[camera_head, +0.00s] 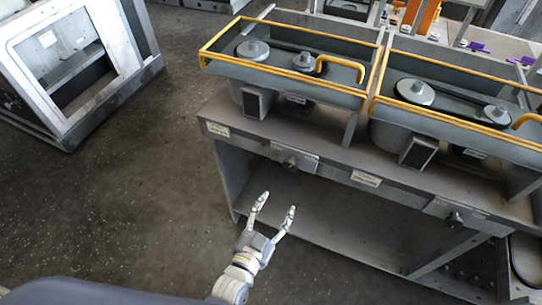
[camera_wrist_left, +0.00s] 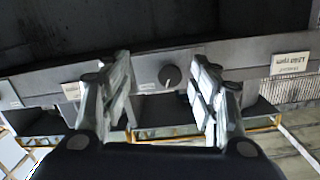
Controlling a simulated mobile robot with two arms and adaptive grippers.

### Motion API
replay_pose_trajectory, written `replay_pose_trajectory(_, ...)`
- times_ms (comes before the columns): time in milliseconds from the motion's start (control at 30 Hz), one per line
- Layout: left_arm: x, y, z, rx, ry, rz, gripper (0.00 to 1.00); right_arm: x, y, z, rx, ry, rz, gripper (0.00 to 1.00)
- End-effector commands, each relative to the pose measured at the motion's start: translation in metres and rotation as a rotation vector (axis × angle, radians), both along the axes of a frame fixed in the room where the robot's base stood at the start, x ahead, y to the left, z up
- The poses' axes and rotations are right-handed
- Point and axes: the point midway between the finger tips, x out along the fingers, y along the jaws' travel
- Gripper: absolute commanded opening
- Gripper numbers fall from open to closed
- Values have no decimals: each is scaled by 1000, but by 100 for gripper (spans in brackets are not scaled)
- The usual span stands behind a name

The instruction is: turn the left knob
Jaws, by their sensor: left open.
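The left knob (camera_head: 289,162) is a small dark round knob on the front panel of the grey bench, below the left blower housing. In the left wrist view the knob (camera_wrist_left: 169,76) is round with a light pointer line and appears between my two fingers, apart from them. My left gripper (camera_head: 275,209) is open and empty, in front of and below the knob in the head view. It also shows in the left wrist view (camera_wrist_left: 164,90). A second knob (camera_head: 455,218) sits farther right on the panel. My right gripper does not show.
The bench (camera_head: 350,160) carries two yellow-rimmed blower housings (camera_head: 290,72) with pulleys and belts inside. Below the panel is an open lower shelf (camera_head: 330,225). A grey metal frame cabinet (camera_head: 75,60) stands at the upper left. The floor (camera_head: 130,190) left of the bench is clear.

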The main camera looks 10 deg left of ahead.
Motion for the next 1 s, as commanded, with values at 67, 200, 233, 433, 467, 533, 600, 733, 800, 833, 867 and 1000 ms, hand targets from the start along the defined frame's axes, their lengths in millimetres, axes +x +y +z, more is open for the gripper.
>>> replay_pose_trajectory(67, 3, -2, 27, -10, -54, 5, 55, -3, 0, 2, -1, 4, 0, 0)
replay_pose_trajectory(200, 9, -4, 43, -17, -91, 9, 55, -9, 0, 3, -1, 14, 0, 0)
replay_pose_trajectory(233, 11, -5, 44, -17, -92, 10, 55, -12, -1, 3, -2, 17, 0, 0)
replay_pose_trajectory(433, 39, -14, 45, -17, -92, 10, 55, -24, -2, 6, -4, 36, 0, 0)
replay_pose_trajectory(467, 45, -15, 44, -17, -92, 10, 55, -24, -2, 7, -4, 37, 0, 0)
replay_pose_trajectory(533, 57, -19, 44, -17, -91, 9, 55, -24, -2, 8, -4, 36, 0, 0)
replay_pose_trajectory(600, 69, -23, 43, -17, -90, 10, 55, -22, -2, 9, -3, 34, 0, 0)
replay_pose_trajectory(733, 88, -29, 43, -16, -89, 9, 55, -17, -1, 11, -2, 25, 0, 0)
replay_pose_trajectory(800, 95, -32, 42, -16, -89, 9, 55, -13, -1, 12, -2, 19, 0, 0)
replay_pose_trajectory(833, 98, -33, 42, -16, -88, 9, 55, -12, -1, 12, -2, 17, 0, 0)
replay_pose_trajectory(867, 101, -34, 42, -17, -89, 10, 55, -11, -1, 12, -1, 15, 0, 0)
replay_pose_trajectory(1000, 107, -36, 42, -17, -88, 9, 55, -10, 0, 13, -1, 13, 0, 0)
